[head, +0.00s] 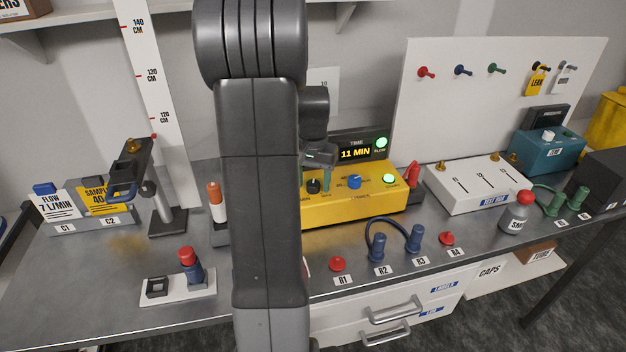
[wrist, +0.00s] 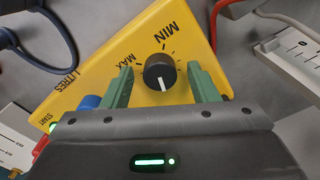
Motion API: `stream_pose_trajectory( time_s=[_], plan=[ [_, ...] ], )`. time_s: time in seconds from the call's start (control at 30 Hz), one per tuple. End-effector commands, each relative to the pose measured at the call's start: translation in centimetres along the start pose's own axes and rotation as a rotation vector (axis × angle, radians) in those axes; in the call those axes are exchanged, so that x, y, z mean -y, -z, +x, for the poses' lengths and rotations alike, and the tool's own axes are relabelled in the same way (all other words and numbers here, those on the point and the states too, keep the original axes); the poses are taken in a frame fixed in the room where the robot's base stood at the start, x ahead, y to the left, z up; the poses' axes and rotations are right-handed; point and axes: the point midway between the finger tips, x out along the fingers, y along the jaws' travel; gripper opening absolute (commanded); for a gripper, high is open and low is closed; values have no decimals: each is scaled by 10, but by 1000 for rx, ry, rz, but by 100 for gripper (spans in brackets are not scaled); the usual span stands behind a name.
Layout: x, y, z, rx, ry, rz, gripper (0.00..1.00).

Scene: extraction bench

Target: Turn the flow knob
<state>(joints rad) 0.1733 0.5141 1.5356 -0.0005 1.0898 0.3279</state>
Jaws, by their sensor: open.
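The yellow pump box (head: 360,204) stands on the bench with a black knob (head: 313,187) and a blue knob (head: 354,181) on its top. The wrist view shows the black knob (wrist: 160,72) close up. Its white pointer line faces down the picture, toward my gripper; MIN is printed above it and MAX to its left. My gripper (wrist: 160,70) is open, its green fingers on either side of the black knob with gaps showing. In the head view my gripper (head: 318,168) is over the box's left part, partly hidden by my arm. The blue knob (wrist: 88,101) is partly covered.
A display (head: 356,151) reads 11 MIN beside a lit green lamp (head: 381,142). A card (head: 58,205) reads FLOW 7 L/MIN. A lit green button (head: 389,180) and a red cone (head: 414,174) are at the box's right. A white test box (head: 478,185) stands further right.

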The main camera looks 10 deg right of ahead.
Motion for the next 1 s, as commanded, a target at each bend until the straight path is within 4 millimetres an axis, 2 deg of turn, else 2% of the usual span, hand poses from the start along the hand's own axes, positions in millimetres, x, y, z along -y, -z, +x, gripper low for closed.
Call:
stream_pose_trajectory(
  time_s=[0.17, 0.27, 0.7, 0.83, 1.0],
  plan=[
    [0, 0, -4, 0, 0, 0, 54],
    [0, 1, -15, -2, 1, 0, 54],
    [0, 1, -110, -4, 1, 0, 54],
    [0, 1, -127, -2, 1, 0, 54],
    [0, 0, -137, -1, 0, 0, 54]
  ],
)
